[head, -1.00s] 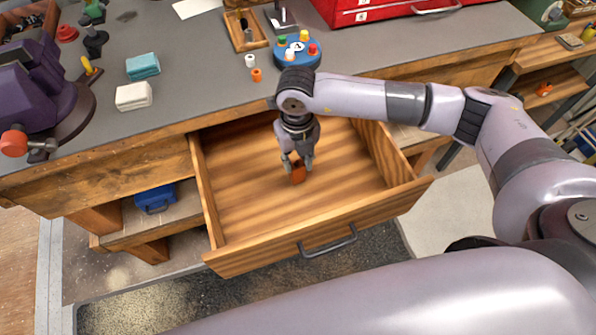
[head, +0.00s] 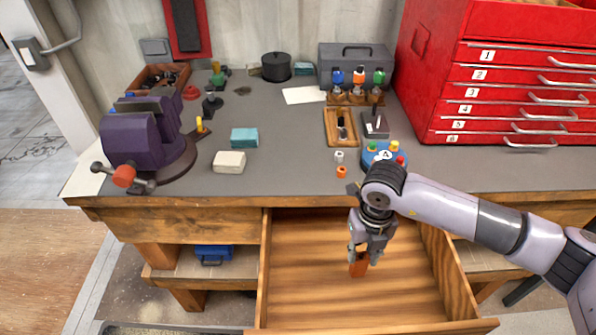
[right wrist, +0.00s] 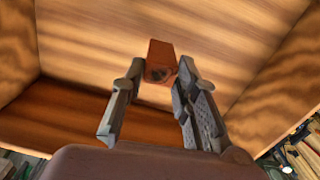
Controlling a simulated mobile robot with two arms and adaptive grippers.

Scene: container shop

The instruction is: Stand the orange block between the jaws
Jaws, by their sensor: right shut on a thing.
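The orange block (head: 358,265) is in the open drawer (head: 300,262). My right gripper (head: 363,256) is shut on its upper part and points down. In the right wrist view, the block (right wrist: 160,56) sits between the fingertips of the gripper (right wrist: 164,72). I cannot tell whether the block touches the drawer floor. The purple vise (head: 142,140) stands on the left of the bench, with its jaws at the top, well left of and above the gripper. The gap between the jaws is hard to make out. My left gripper is not in view.
A white block (head: 229,162) and a teal block (head: 244,137) lie on the bench (head: 290,180) right of the vise. A blue round holder (head: 383,155) stands near the bench edge behind my right arm. A red tool chest (head: 500,90) fills the right.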

